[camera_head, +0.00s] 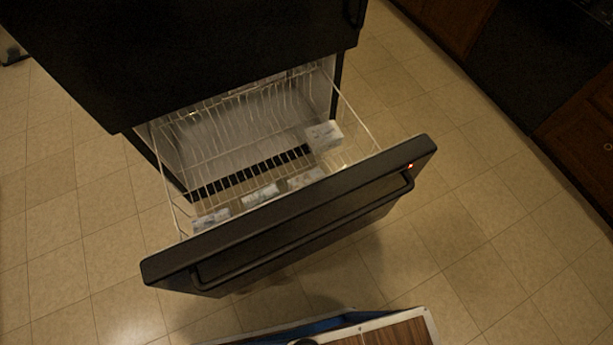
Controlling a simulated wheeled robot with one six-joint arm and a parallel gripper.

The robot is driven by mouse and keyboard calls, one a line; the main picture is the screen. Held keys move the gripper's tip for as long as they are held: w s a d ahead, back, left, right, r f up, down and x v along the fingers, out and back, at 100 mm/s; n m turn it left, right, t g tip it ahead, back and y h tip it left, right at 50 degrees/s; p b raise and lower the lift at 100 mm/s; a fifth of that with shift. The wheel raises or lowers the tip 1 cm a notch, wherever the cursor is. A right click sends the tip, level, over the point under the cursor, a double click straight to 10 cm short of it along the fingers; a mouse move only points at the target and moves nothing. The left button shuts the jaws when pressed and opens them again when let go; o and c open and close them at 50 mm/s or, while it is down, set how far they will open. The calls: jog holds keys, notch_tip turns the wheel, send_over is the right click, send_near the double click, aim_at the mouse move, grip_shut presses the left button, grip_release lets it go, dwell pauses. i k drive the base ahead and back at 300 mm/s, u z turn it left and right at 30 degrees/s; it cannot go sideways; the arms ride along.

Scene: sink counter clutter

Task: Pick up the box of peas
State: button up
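A black freezer drawer (290,225) is pulled open, with a white wire basket behind its front panel. Several pale boxes lie in the basket. One box (323,136) lies at the right side, apart from the front panel. Another box (305,178), a third box (258,196) and one more box (211,218) lie in a row along the inside of the front panel, partly hidden by it. Their labels are too small and dim to tell which is the box of peas. My gripper is not in view.
The black fridge body (220,50) stands behind the drawer. The drawer's long handle (300,235) sticks out from its front. Dark wooden cabinets (585,150) stand at the right. Tiled floor (500,260) lies clear around the drawer.

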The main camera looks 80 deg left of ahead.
aim_at(271, 190)
jog(key=i, duration=0.85)
jog(key=u, duration=2.9)
